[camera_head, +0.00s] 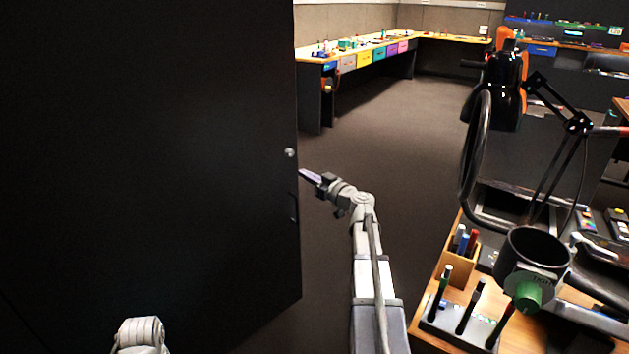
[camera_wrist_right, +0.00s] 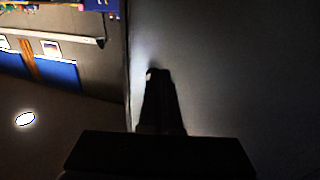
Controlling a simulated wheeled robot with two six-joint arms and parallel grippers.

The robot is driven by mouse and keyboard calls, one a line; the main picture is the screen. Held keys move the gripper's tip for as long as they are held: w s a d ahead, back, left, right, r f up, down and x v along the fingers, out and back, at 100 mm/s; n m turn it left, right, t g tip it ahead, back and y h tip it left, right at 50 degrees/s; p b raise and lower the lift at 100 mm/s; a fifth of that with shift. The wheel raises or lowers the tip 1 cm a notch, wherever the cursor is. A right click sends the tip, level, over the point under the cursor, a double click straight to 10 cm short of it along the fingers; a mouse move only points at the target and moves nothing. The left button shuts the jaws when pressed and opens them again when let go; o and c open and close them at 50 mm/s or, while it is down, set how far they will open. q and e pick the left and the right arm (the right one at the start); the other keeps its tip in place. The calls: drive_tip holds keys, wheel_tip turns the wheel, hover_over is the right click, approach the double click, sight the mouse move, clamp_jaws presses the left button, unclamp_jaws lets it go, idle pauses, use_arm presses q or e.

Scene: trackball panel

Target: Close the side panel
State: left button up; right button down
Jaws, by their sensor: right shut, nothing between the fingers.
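The side panel (camera_head: 150,150) is a large black upright sheet that fills the left half of the head view. A small round silver lock (camera_head: 290,152) and a dark recessed handle (camera_head: 293,207) sit near its right edge. My right gripper (camera_head: 310,176) is shut and empty beside that edge, between the lock and handle heights. Its tips meet the edge in the picture; I cannot tell whether they touch. In the right wrist view the panel (camera_wrist_right: 240,80) fills the right side, with a dark shape in front of it. My left gripper is out of view; only part of my left arm shows.
A wooden workbench (camera_head: 458,300) at the right holds a pen box (camera_head: 458,243), a tool stand (camera_head: 462,322), a dark cup-like holder (camera_head: 535,248) and a black lamp (camera_head: 495,90). A long bench with coloured drawers (camera_head: 364,58) stands behind. The carpet (camera_head: 400,135) between is clear.

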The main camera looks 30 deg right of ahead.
sight(285, 163)
drive_tip(key=w, duration=0.5)
drive_tip(key=w+a, duration=0.1)
drive_tip(key=w, duration=0.1)
drive_tip(key=shift+w+a, duration=0.1)
drive_tip(key=shift+w, duration=0.05)
